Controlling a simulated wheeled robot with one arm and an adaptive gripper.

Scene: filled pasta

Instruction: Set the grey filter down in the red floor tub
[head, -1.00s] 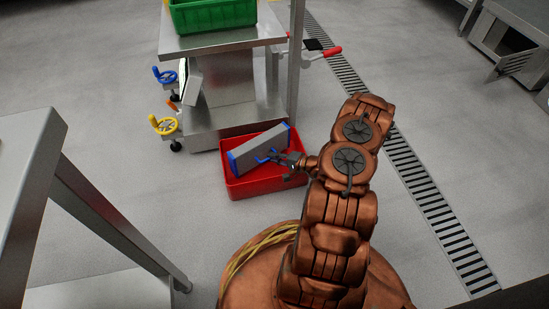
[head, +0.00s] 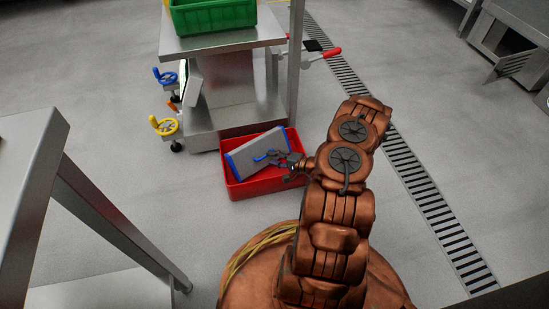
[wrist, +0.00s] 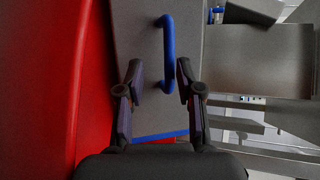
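The grey filter (head: 250,155), a flat box with blue end strips and a blue handle, is in the red floor tub (head: 262,187). It sits tilted, its upper part near the tub's back rim; its underside is hidden. My gripper (head: 280,158) is at the handle side of the filter, over the tub. In the wrist view the gripper (wrist: 158,72) has its fingers apart, with the blue handle (wrist: 168,40) between and beyond the tips, not clearly touched. The filter's grey face (wrist: 140,40) and the tub's red wall (wrist: 60,70) show there too.
A steel cart (head: 222,45) with a green bin (head: 213,15) stands right behind the tub, with blue and yellow handwheels at its left. A steel table (head: 100,205) is at left. A floor drain (head: 415,180) runs along the right. Floor left of the tub is clear.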

